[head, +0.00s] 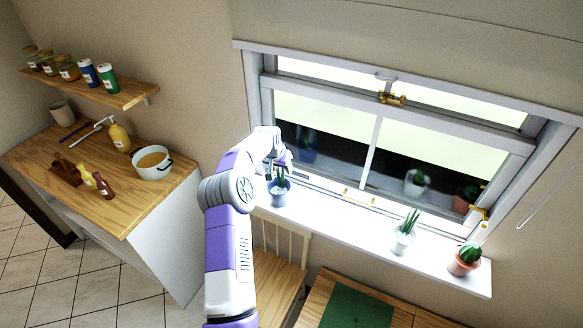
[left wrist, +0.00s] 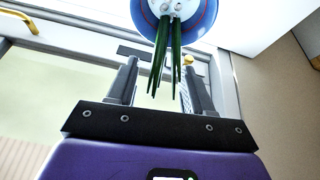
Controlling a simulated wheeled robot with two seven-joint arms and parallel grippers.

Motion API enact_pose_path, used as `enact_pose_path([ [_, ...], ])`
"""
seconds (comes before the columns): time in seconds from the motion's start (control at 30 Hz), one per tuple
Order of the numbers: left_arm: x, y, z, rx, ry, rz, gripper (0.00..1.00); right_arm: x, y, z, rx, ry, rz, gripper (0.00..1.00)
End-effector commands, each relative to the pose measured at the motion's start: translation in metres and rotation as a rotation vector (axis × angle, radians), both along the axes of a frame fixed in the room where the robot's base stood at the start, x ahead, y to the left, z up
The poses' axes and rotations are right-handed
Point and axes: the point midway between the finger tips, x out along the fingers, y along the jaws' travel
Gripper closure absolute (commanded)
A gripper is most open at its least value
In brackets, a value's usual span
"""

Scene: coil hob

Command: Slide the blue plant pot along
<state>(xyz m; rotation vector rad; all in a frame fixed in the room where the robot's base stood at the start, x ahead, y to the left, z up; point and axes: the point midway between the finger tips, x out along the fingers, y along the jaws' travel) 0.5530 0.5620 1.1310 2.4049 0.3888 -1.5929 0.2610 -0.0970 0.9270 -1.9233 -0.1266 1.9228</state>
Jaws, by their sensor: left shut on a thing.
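The blue plant pot (head: 278,195) with green spiky leaves stands at the left end of the white windowsill (head: 340,219) in the head view. My left gripper (head: 281,166) reaches it from above, beside the window. In the left wrist view, the blue pot (left wrist: 176,22) shows at the top with its leaves pointing between the two fingers of my left gripper (left wrist: 162,75). My right gripper is not in view.
A white pot (head: 403,240) and a terracotta cactus pot (head: 464,260) stand farther right on the sill. The sill is clear between the blue and white pots. The window frame (head: 290,92) rises behind. A wooden chair (head: 277,262) stands below.

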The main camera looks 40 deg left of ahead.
Motion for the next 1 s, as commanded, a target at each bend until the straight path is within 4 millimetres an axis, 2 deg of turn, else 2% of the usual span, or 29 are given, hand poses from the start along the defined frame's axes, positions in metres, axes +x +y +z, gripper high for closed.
enact_pose_path([
  [0.13, -0.0034, 0.0092, 0.0006, 0.001, -0.001, 0.006, 1.00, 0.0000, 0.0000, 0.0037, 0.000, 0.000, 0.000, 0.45],
  [0.47, -0.0040, 0.0108, 0.0001, 0.002, -0.001, 0.006, 1.00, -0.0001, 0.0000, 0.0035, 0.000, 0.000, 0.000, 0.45],
  [0.5, -0.0040, 0.0108, 0.0001, 0.002, -0.001, 0.006, 0.43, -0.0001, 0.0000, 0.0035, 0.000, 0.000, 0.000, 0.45],
  [0.6, -0.0039, 0.0106, 0.0001, 0.001, -0.001, 0.006, 0.28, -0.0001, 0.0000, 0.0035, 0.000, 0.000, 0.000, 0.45],
  [0.67, -0.0039, 0.0105, 0.0001, 0.001, -0.001, 0.007, 0.19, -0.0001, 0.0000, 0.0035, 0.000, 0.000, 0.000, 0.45],
  [1.0, -0.0049, 0.0100, 0.0039, 0.002, -0.002, 0.006, 0.19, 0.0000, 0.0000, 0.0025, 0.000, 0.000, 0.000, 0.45],
])
